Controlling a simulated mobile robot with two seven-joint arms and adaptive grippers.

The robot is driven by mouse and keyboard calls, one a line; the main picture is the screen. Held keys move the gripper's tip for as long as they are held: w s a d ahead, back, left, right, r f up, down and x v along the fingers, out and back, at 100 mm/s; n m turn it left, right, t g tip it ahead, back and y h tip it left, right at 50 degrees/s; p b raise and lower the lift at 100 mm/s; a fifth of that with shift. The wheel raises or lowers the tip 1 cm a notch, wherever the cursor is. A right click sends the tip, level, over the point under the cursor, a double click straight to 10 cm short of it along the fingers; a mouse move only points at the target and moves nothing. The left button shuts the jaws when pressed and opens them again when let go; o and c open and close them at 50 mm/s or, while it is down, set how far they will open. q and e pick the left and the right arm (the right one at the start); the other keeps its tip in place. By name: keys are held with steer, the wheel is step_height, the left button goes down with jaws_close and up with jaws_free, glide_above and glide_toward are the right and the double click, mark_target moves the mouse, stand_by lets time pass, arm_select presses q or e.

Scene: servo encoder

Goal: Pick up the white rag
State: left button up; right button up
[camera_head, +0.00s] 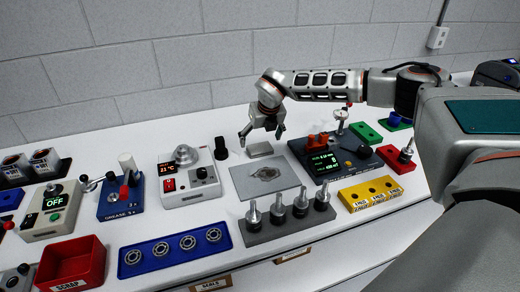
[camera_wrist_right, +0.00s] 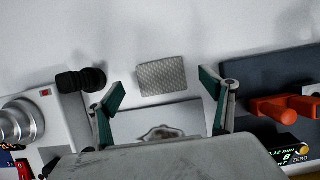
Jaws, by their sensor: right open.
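The white rag (camera_head: 260,149) is a small, folded, pale grey-white textured pad lying flat on the white bench, just behind a grey mat. In the right wrist view the rag (camera_wrist_right: 162,76) shows whole, between and slightly beyond my fingertips. My right gripper (camera_head: 262,134) is open and empty above the rag, pointing down, with its fingers apart. Its two green-padded fingers (camera_wrist_right: 161,82) also show in the right wrist view, one on each side of the rag and not touching it. My left gripper is not in view.
The grey mat (camera_head: 247,189) with a dark stain lies in front of the rag. A black knob (camera_head: 221,149) stands to its left and a dark gauge unit with orange parts (camera_head: 316,141) to its right. A rack of several metal pegs (camera_head: 262,232) is nearer the front.

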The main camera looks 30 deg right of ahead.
mark_target(259, 146)
steer(key=shift+x, duration=1.9)
steer(key=c, duration=1)
steer(key=shift+r, duration=0.15)
step_height(259, 146, up, 20)
steer(key=shift+b, duration=0.4)
steer(key=shift+o, duration=0.3)
steer(key=shift+c, duration=0.6)
